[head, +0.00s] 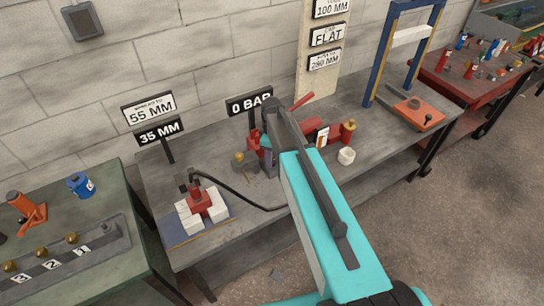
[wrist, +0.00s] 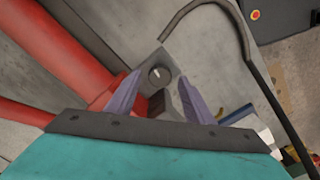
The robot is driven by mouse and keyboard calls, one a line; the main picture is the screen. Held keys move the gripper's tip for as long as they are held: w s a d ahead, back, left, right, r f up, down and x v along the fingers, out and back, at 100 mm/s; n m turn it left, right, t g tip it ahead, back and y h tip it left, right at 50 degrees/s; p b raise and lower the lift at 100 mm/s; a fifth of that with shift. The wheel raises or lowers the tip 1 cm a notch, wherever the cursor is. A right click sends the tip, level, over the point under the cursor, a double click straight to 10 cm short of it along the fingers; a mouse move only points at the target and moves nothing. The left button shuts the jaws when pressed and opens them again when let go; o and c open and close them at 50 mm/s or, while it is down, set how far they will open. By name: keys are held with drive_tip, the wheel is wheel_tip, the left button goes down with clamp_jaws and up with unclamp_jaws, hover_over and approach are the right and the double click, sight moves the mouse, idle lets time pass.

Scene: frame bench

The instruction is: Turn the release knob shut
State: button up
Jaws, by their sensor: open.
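The release knob (wrist: 155,73) shows in the wrist view as a small dark round dial with a white mark, on a grey block. My gripper (wrist: 160,79) is open, and its two purple fingers stand to either side of the knob in the picture. I cannot tell whether they touch it. A red pump body (wrist: 65,50) fills the left of that view.
A black hose (head: 235,192) runs to a red jack (head: 200,201) between white blocks. Signs read 0 BAR (head: 249,103), 35 MM (head: 160,131) and 55 MM (head: 149,107). A white lump (head: 346,156) lies right of my arm. A blue press frame (head: 381,55) stands farther right.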

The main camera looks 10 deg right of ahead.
drive_tip(key=shift+f, duration=0.55)
drive_tip(key=c, duration=1.1)
drive_tip(key=shift+o, duration=0.3)
